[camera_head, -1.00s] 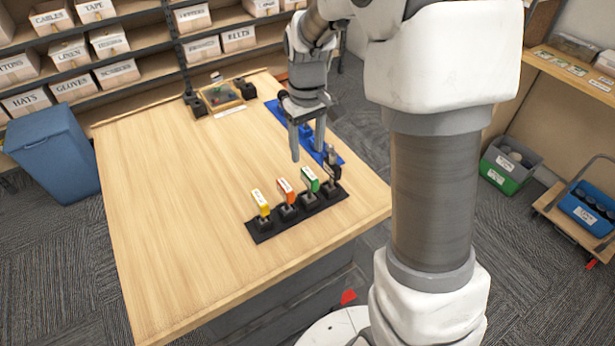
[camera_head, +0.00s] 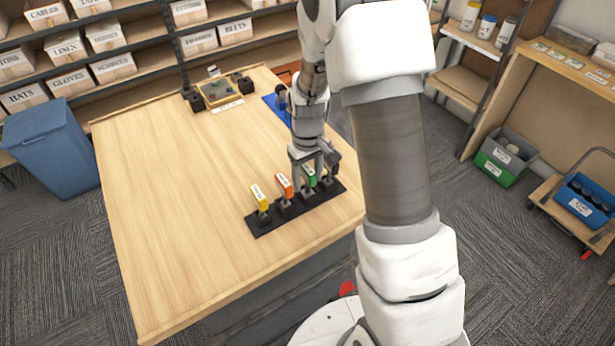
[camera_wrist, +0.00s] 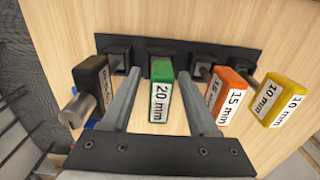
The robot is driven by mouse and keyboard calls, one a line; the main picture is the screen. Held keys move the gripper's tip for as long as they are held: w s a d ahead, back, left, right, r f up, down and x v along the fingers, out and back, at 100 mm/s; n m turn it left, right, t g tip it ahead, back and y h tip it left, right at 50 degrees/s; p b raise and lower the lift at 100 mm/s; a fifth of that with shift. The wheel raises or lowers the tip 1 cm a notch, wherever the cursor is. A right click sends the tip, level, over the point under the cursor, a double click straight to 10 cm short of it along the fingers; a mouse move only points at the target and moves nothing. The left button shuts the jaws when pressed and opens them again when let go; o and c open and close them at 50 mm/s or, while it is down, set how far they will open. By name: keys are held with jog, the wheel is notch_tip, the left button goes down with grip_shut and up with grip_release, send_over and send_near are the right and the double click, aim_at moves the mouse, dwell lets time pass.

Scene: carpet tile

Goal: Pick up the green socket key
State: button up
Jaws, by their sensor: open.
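The green socket key (camera_head: 309,175), labelled 20 mm, stands in a black rack (camera_head: 264,223) near the table's front right. In the wrist view the green key (camera_wrist: 161,91) lies between the fingers of my gripper (camera_wrist: 160,100), with a gap on both sides. My gripper (camera_head: 307,162) is open, pointing down at the green key. In the head view it partly hides the key. In the wrist view the rack (camera_wrist: 210,56) shows behind the keys.
An orange 15 mm key (camera_wrist: 231,90) stands close to the right finger, and a yellow 10 mm key (camera_wrist: 282,88) beyond it. A black key (camera_wrist: 92,88) stands beside the left finger. A blue mat (camera_head: 275,104) lies behind my gripper. The table's left half is clear.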

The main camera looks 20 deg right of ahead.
jog(key=shift+c, duration=0.2)
grip_shut()
dwell(1.2)
